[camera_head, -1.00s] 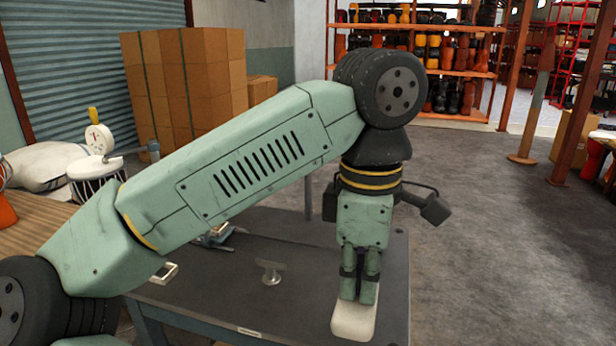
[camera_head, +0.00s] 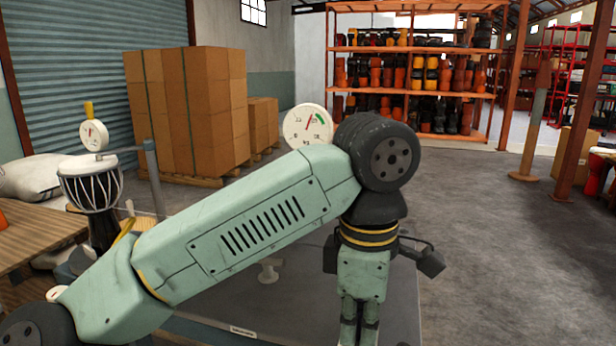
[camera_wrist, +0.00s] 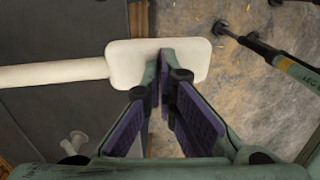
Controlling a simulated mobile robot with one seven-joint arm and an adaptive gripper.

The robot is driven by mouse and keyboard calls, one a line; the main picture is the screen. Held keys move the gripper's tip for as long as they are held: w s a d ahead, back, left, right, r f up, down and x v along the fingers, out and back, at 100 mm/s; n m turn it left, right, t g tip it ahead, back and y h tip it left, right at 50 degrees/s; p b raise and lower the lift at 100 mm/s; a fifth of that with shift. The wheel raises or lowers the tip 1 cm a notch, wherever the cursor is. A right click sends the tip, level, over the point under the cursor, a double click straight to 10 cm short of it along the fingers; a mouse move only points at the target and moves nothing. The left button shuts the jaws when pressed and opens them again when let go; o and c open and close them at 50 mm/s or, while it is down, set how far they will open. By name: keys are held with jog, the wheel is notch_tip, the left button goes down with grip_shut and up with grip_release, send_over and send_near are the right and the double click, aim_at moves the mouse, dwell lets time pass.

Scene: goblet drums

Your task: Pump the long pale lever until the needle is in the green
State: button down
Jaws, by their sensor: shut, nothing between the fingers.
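The long pale lever (camera_wrist: 50,74) runs in from the left in the wrist view and ends in a wide pale paddle (camera_wrist: 125,65). My gripper (camera_wrist: 163,56) is shut and empty, its fingertips over the paddle. I cannot tell whether they press on it. In the head view my gripper (camera_head: 358,335) is at the bottom edge, and the paddle is out of sight. A large round white gauge (camera_head: 295,128) shows above my arm.
A dark table (camera_head: 390,290) lies under my arm, with a small pale knob-like piece (camera_head: 268,270) on it. A smaller gauge (camera_head: 94,135) stands by a white-topped drum (camera_head: 90,185) at left. Stacked boxes (camera_head: 190,110) stand behind. The floor at right is open.

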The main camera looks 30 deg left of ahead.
notch_tip(320, 180, down, 2)
jog(key=shift+f+b, duration=0.1)
jog(key=shift+b, duration=0.3)
notch_tip(320, 180, up, 19)
jog(key=s+p, duration=0.1)
jog(key=p, duration=1.5)
jog(key=shift+d+f, duration=0.15)
notch_tip(320, 180, up, 5)
jog(key=p, duration=0.4)
